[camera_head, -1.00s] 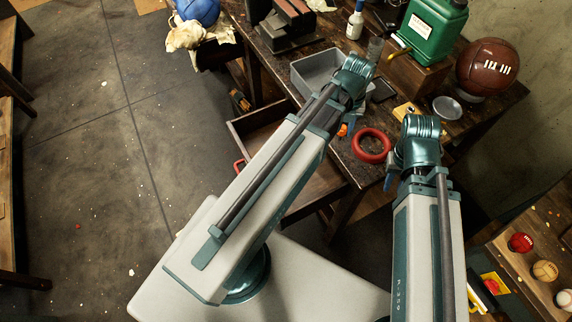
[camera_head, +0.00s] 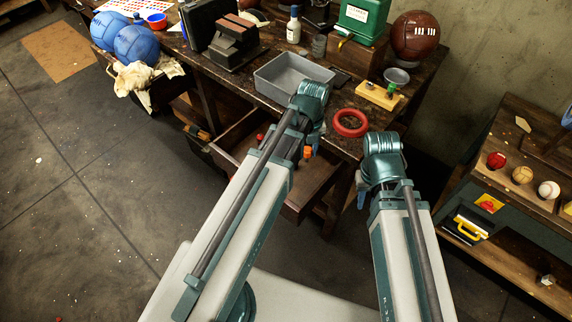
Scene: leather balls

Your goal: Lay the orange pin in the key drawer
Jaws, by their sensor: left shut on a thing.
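The orange pin (camera_head: 307,152) shows as a small orange piece at the tip of my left gripper (camera_head: 311,143), which is shut on it. The rest of the pin is hidden by the gripper and arm. An open wooden drawer (camera_head: 318,190) juts out from under the workbench. The pin and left gripper appear over the drawer in the picture; their height above it is hard to tell. My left arm covers much of the drawer's inside. My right gripper (camera_head: 362,195) points down to the right of the drawer; its fingers are mostly hidden.
On the workbench stand a grey tray (camera_head: 290,78), a red ring (camera_head: 350,123), a green can (camera_head: 362,22) and a brown ball (camera_head: 414,36). A small red thing (camera_head: 260,137) shows beside my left arm. A shelf with small balls (camera_head: 522,174) is at right.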

